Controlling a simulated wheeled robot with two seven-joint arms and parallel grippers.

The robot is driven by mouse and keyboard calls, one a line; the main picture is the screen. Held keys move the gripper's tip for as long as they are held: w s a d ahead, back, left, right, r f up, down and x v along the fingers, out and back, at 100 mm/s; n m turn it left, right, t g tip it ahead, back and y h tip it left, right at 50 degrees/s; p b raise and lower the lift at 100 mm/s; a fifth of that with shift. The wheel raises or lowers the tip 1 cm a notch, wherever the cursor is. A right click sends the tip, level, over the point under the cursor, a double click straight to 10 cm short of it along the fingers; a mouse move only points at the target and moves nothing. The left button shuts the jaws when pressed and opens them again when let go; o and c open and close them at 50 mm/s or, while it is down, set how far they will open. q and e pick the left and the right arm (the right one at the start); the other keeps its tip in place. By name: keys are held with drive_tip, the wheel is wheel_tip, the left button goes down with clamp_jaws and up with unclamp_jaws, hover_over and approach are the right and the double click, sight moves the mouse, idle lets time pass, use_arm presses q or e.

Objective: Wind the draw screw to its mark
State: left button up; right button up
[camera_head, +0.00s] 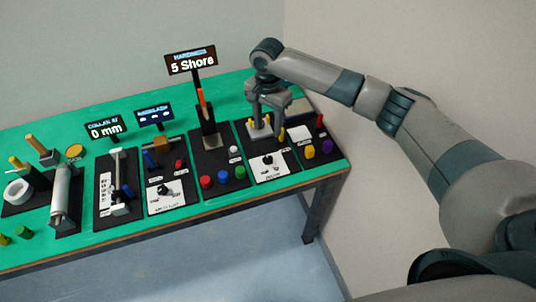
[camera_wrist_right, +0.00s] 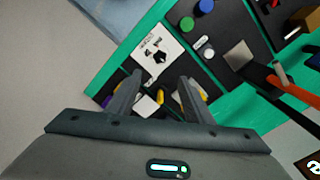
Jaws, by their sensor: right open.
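I cannot tell for sure which part is the draw screw. A likely one is the slim rod (camera_head: 117,172) on a black board below the display reading "0 mm" (camera_head: 105,129); its mark is too small to make out. My right gripper (camera_head: 267,126) is well to the right of it, pointing down over the far right board, near a white block with yellow pegs. In the right wrist view my right gripper (camera_wrist_right: 160,80) has its fingers apart, with white and yellow parts showing between and beside them. My left gripper is out of view.
Several black boards with fixtures stand in a row on the green table (camera_head: 75,258). A tall post carries a display reading "5 Shore" (camera_head: 192,62). Red, blue and green knobs (camera_head: 240,172) sit left of my gripper. A wall stands close behind and right.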

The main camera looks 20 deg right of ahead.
drive_tip(key=b, duration=0.2)
approach(268, 158)
wheel_tip(268, 158, down, 6)
drive_tip(key=b, duration=1)
drive_tip(key=shift+f+b, duration=1)
drive_tip(key=shift+b, duration=0.35)
drive_tip(key=c, duration=1)
